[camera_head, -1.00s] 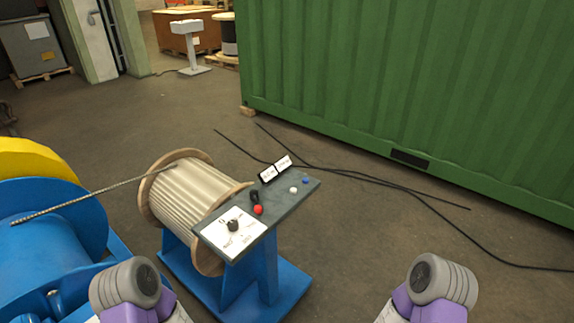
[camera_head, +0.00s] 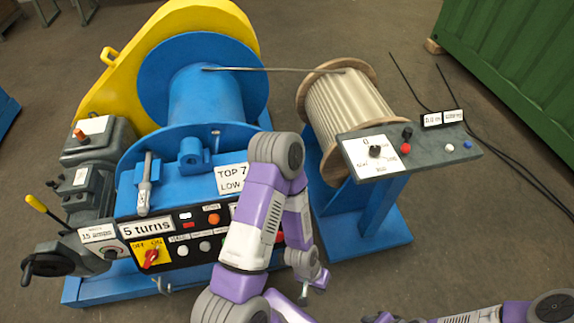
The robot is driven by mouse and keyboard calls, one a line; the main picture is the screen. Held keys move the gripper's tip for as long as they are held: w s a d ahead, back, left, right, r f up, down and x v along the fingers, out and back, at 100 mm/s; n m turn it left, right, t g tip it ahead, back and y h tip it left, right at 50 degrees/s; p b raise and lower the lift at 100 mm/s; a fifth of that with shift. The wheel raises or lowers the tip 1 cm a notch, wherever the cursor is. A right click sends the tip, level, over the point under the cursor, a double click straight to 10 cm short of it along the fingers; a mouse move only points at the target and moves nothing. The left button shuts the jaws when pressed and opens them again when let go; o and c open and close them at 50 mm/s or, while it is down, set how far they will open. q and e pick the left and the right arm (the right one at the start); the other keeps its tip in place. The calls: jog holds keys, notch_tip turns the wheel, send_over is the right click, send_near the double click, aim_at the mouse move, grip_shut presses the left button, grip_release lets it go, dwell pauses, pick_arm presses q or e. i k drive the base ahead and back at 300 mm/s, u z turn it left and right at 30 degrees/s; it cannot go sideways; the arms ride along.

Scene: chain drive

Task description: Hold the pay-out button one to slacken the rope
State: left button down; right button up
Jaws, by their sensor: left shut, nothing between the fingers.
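The blue winch (camera_head: 135,205) has a front panel with several buttons. An orange button (camera_head: 213,219) sits in the upper row, and white buttons (camera_head: 183,250) sit below. The small button labels are too blurred to read, so I cannot tell which is pay-out button one. The rope (camera_head: 275,69) runs from the winch drum to the wooden-flanged reel (camera_head: 350,105) and looks nearly straight. My left gripper (camera_head: 303,298) is shut and empty, hanging low at the right end of the panel. My left arm hides part of the panel. Only my right forearm shows, at the bottom right.
A pedestal console (camera_head: 435,143) with a knob and small coloured buttons stands beside the reel. A green container (camera_head: 520,70) and black cables lie to the right.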

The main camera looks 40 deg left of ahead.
aim_at(206, 246)
jog(key=u, duration=2.45)
